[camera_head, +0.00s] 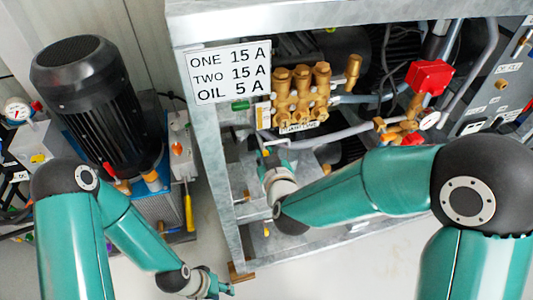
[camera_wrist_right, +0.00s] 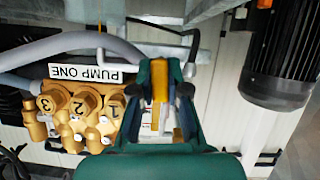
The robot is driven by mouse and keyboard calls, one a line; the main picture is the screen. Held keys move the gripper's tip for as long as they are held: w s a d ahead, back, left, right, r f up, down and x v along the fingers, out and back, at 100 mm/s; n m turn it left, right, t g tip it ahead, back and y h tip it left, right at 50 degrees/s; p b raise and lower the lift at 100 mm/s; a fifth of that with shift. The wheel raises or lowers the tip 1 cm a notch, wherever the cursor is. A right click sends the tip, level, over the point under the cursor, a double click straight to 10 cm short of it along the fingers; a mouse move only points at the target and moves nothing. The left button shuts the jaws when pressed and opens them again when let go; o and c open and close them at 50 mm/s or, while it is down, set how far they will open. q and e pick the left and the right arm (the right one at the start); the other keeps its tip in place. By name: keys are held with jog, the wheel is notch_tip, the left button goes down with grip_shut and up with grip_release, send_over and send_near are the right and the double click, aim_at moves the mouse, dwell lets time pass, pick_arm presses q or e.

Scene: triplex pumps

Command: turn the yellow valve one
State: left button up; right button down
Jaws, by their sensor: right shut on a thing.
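The yellow valve handle (camera_wrist_right: 159,80) shows in the right wrist view, upright between my right gripper's fingers (camera_wrist_right: 160,92). My right gripper is shut on it. In the head view my right gripper (camera_head: 266,165) is just below the brass pump, at the left post of the metal frame; the handle is mostly hidden there. The brass pump (camera_wrist_right: 82,112) labelled PUMP ONE (camera_wrist_right: 91,73) is left of the gripper in the wrist view. My left gripper (camera_head: 228,289) is low in the head view, apart from the frame; its finger opening is too small to tell.
The galvanised frame (camera_head: 214,150) surrounds the pump (camera_head: 300,95). A sign (camera_head: 228,73) reads ONE 15 A, TWO 15 A, OIL 5 A. A black motor (camera_head: 95,90), a gauge (camera_head: 17,110) and another yellow handle (camera_head: 188,210) are at left. A red valve (camera_head: 429,76) is at right.

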jog(key=shift+a+n+h+p, duration=0.1)
jog(key=shift+n+h+p, duration=0.6)
jog(key=shift+n+p, duration=0.3)
jog(key=shift+s+f+n+t+h+p, duration=0.1)
jog(key=shift+n+t+h+p, duration=0.45)
jog(key=shift+n, duration=0.75)
jog(key=shift+a, duration=0.1)
jog(key=c, duration=1.1)
grip_release()
jog(key=shift+c, duration=0.2)
jog(key=v, duration=0.7)
jog(key=shift+s, duration=0.2)
